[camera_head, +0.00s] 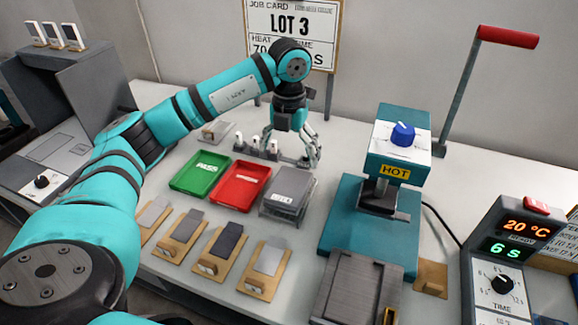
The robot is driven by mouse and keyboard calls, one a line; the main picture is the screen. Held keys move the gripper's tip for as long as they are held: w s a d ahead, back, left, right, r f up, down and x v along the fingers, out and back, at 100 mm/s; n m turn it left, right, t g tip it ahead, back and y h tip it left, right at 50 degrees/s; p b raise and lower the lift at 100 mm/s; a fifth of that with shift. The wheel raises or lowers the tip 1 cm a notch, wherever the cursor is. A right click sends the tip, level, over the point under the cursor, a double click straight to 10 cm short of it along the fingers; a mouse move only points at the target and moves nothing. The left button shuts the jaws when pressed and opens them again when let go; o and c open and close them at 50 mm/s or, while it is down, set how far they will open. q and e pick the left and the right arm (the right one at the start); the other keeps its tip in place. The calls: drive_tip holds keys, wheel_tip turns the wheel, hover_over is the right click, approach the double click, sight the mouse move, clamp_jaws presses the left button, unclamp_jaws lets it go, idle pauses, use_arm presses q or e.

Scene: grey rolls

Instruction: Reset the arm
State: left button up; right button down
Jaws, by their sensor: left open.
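My teal left arm reaches in from the left across the table. Its gripper (291,148) points down at the back of the table, below the job card sign. Its fingers are spread and I see nothing held between them. A low grey rack (285,157) with several small white-topped pieces stands right by the fingers; I cannot tell whether they touch. My right gripper does not show.
A green tray (200,174), a red tray (238,185) and a grey lidded box (288,193) stand in front of the gripper. Several wooden boards with grey pieces (226,245) lie nearer. A teal heat press (398,150) with a raised lever (460,90) and a timer box (502,285) stand right.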

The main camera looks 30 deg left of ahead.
use_arm(q)
drive_tip(key=shift+r, duration=0.5)
